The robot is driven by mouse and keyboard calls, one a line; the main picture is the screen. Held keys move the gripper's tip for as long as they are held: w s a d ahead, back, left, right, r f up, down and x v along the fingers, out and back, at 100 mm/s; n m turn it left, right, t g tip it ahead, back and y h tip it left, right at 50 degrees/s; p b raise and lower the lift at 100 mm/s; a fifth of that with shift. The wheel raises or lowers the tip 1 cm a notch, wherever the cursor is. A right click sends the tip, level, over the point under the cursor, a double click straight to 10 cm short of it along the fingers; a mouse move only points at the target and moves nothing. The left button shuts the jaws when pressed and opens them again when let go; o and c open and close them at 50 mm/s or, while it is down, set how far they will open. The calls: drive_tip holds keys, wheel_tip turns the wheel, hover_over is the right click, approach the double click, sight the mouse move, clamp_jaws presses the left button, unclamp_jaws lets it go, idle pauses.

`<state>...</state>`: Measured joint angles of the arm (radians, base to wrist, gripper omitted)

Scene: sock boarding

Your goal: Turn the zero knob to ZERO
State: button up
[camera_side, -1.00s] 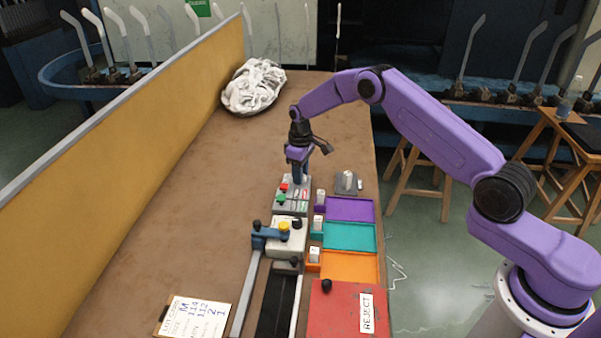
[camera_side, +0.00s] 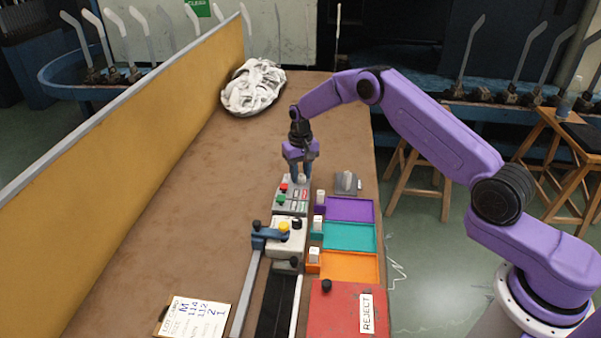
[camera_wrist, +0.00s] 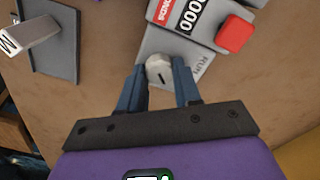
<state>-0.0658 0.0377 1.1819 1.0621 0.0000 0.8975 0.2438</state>
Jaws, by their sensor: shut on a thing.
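The zero knob (camera_wrist: 158,72) is a pale round knob with a dark line on its top, at the end of the grey control box (camera_wrist: 185,45). In the wrist view, the word RUN is readable on the box to the right of the knob; I see no ZERO mark. My gripper (camera_wrist: 159,82) is shut on the knob, with one blue finger on each side. In the side view, my gripper (camera_side: 301,176) points down at the far end of the control box (camera_side: 291,207), and its fingers partly hide the knob.
A red button (camera_wrist: 235,33) and a counter (camera_wrist: 190,15) sit on the box close to my fingers. Purple (camera_side: 350,208), teal (camera_side: 350,236) and orange (camera_side: 350,267) trays lie nearer. The table at left is mostly clear.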

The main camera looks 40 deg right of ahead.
sight(301, 175)
idle(0.5)
drive_tip(key=o, duration=1)
drive_tip(key=shift+o, duration=0.2)
wheel_tip(301, 175, up, 18)
drive_tip(key=shift+f, duration=0.25)
